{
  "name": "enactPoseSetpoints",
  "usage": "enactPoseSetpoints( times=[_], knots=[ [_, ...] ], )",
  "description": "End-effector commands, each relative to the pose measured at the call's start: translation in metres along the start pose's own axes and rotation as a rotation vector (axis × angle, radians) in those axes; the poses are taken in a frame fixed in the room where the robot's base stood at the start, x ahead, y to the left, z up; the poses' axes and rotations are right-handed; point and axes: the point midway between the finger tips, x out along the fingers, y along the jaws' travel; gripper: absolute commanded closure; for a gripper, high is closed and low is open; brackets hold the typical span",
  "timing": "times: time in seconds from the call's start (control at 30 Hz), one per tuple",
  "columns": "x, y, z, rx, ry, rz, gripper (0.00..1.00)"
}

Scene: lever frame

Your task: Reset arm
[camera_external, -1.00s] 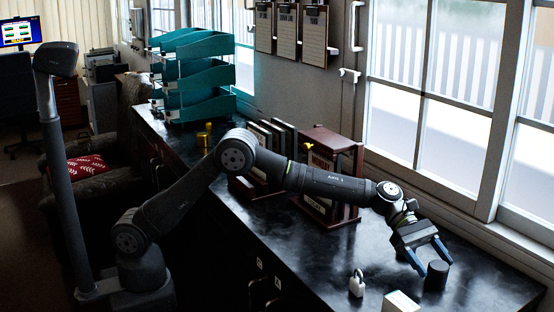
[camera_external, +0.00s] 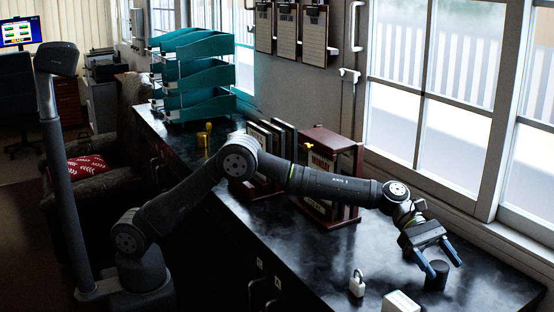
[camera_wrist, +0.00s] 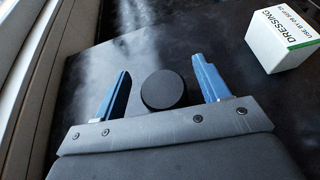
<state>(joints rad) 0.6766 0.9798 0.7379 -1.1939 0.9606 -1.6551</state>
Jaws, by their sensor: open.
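My gripper (camera_external: 446,270) is at the right end of the dark counter, jaws open, at a short black cylinder (camera_external: 436,281). In the wrist view the black cylinder (camera_wrist: 163,90) appears between the two blue fingers of my gripper (camera_wrist: 162,65), with a gap on each side. I cannot tell the height of the fingers above the counter. My arm reaches across the counter, with its elbow raised.
A white box marked DRESSING (camera_wrist: 283,38) and a white padlock (camera_external: 356,286) sit near the gripper. A dark red wooden frame (camera_external: 333,140), upright folders (camera_external: 283,138) and teal trays (camera_external: 195,75) stand farther back. Windows line the right side. Counter room is clear between frame and gripper.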

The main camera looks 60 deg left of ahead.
Motion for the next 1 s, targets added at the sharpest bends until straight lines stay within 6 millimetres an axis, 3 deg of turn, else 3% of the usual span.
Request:
enactPoseSetpoints(
  times=[0.2, 0.37, 0.67, 1.0],
  knots=[
    [0.015, -0.001, -0.037, -0.005, 0.004, 0.0, 0.32],
    [-0.022, 0.001, -0.018, 0.002, -0.001, 0.004, 0.32],
    [-0.045, 0.001, 0.036, 0.003, -0.001, 0.001, 0.32],
    [-0.016, -0.001, -0.027, -0.005, 0.003, -0.001, 0.32]
  ],
)
